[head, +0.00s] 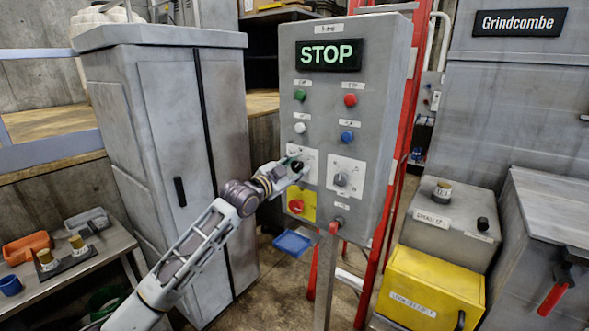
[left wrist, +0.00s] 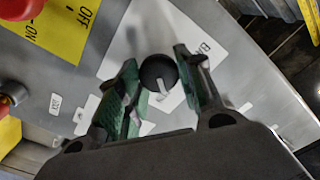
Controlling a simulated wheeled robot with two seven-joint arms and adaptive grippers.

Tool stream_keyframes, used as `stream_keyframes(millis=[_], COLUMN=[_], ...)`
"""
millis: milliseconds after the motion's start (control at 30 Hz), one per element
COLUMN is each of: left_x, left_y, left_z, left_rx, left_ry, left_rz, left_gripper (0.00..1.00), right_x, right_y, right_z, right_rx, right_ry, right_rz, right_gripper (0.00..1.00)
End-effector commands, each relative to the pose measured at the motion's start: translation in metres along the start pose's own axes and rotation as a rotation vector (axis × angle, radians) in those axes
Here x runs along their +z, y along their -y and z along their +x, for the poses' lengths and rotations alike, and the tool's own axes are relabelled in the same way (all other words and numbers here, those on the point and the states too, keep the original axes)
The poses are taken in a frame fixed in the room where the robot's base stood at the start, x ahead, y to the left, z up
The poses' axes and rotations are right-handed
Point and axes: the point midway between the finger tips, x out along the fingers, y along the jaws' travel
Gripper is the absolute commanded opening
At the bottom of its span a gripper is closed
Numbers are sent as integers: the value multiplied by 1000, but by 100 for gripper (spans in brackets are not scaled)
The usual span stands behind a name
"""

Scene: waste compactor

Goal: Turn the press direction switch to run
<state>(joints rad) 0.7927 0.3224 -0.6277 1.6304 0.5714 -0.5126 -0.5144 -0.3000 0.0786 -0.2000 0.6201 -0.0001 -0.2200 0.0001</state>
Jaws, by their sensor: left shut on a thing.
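The control panel (head: 325,110) stands in the middle of the head view, with a lit display (head: 328,54) reading STOP. My left gripper (head: 295,165) is at the left of two rotary switches, on a white plate low on the panel. In the left wrist view this switch is a round black knob (left wrist: 158,74) with a pale pointer mark. The green-padded fingers of my left gripper (left wrist: 160,85) are closed around it. The plate's lettering is mostly hidden or too small to read. The other rotary switch (head: 341,179) sits to the right, untouched. My right gripper is not in view.
Green (head: 299,95), red (head: 350,100), white (head: 300,128) and blue (head: 347,136) buttons sit above. A red knob (head: 296,206) on a yellow OFF/ON plate lies just below my gripper. A grey cabinet (head: 150,120) stands left of the panel; red ladder-like rails stand behind it.

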Motion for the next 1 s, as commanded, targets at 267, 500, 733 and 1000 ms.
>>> stream_keyframes(millis=[267, 500, 733, 1000], left_x=[0, 0, 0, 0], left_y=[0, -1, -1, -1], left_z=[0, 0, 0, 0], left_rx=[1, 1, 1, 1], left_ry=[2, 0, 0, 0], left_rz=[162, 212, 216, 215], left_gripper=[12, 12, 12, 53], right_x=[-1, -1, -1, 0], right_y=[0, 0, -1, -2], right_z=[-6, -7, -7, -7], right_rx=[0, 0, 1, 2], right_ry=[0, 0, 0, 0], right_rz=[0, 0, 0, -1], right_gripper=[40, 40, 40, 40])
